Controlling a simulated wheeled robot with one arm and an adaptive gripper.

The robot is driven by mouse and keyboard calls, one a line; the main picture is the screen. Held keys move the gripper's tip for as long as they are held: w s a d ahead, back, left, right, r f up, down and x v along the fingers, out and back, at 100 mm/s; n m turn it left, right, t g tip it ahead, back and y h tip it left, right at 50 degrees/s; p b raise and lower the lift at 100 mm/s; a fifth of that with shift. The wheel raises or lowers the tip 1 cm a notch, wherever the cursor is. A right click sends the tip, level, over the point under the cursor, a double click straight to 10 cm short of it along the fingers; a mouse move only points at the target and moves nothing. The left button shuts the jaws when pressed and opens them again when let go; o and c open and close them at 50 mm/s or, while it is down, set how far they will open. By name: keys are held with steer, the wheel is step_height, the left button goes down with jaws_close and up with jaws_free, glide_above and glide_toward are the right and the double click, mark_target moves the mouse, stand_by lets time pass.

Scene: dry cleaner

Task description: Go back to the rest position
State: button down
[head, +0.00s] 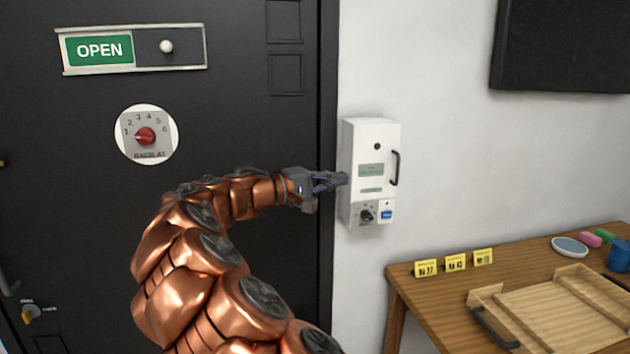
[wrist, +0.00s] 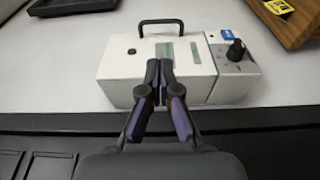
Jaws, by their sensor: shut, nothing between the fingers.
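My gripper (head: 330,181) is at the end of my copper arm in the head view, close to the left side of a white wall box (head: 371,150). In the wrist view my gripper (wrist: 160,75) has its fingers together and empty, in front of the same white box (wrist: 120,72). The box has a dark handle (head: 394,168), a small grey display (head: 371,170), a black knob (head: 366,216) and a blue button (head: 386,215). I cannot tell whether the fingertips touch the box.
A black door (head: 80,220) with a green OPEN sign (head: 100,50) and a red dial (head: 145,136) stands at left. A wooden table (head: 425,292) at lower right bears yellow tags (head: 455,262), a wooden tray (head: 545,310), a blue-grey dish (head: 569,247) and a blue cup (head: 619,256).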

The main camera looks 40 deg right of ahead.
steer(key=s+a+f+m+t+y+p, duration=0.1)
steer(key=s+a+f+y, duration=0.35)
steer(key=s, duration=0.25)
steer(key=s+a+f+y, duration=0.3)
steer(key=s+f, duration=0.2)
steer(key=s, duration=0.2)
steer(key=s+a+f+n+y, duration=0.1)
steer(key=s+a+f+y, duration=0.2)
steer(key=a, duration=0.6)
steer(key=s+a+f+n+t+y+p, duration=0.1)
steer(key=s+a+f+y, duration=0.2)
steer(key=s+a+f, duration=0.3)
steer(key=s+a+f+n+t+y, duration=0.1)
steer(key=s+a+f+y, duration=0.3)
steer(key=a, duration=0.8)
steer(key=shift+s+a+f+n, duration=0.3)
steer(key=shift+s+f+n, duration=0.1)
steer(key=shift+f+n, duration=0.25)
steer(key=shift+d, duration=0.15)
